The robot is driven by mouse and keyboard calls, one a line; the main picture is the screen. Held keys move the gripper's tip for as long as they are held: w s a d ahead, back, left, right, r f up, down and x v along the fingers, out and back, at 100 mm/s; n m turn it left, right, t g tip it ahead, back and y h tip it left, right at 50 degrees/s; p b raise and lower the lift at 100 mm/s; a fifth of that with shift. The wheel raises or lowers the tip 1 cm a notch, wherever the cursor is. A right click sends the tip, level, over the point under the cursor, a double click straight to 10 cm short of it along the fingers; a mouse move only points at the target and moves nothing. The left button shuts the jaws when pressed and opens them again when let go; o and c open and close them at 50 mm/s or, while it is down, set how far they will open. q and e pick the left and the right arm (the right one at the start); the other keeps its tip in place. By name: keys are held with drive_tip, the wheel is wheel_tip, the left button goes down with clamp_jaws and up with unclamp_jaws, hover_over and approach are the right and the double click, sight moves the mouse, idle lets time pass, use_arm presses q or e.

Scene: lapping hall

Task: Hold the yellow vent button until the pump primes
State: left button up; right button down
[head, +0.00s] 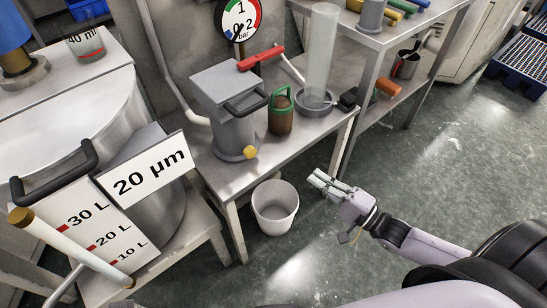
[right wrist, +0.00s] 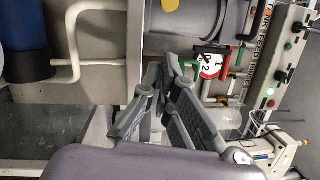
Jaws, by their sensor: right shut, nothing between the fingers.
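The yellow vent button (head: 250,152) sits low on the front of the grey pump (head: 225,95) on the steel bench. A yellow round patch (right wrist: 167,4) at the top edge of the right wrist view looks like the same button, partly cut off. My right gripper (head: 320,182) is shut and empty, in front of the bench, to the right of the button and lower in the picture, clearly apart from it. Its fingers (right wrist: 163,82) also show in the right wrist view. The pressure gauge (head: 239,20) stands behind the pump. My left gripper is out of view.
A green-handled brown container (head: 281,113) and a clear cylinder (head: 320,55) stand right of the pump. A red lever (head: 260,57) sits behind it. A white bucket (head: 275,205) stands on the floor before the bench. A marked tank (head: 95,235) is at left.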

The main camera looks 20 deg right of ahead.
sight(273, 165)
drive_tip(key=b+x, duration=0.2)
drive_tip(key=x, duration=0.8)
drive_tip(key=shift+d, duration=0.1)
drive_tip(key=shift+w+a+r, duration=0.1)
drive_tip(key=shift+w+a, duration=0.05)
drive_tip(key=shift+a, duration=0.45)
drive_tip(key=shift+w+a+r, duration=0.1)
drive_tip(key=shift+w+a, duration=0.1)
drive_tip(key=shift+a, duration=0.45)
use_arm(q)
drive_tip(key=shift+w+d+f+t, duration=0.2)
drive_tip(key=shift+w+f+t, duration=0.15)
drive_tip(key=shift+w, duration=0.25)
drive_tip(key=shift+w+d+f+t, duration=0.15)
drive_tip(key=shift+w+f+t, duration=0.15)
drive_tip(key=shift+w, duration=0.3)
use_arm(e)
drive_tip(key=shift+w+a+r, duration=0.1)
drive_tip(key=shift+w+a, duration=0.1)
drive_tip(key=shift+a, duration=0.55)
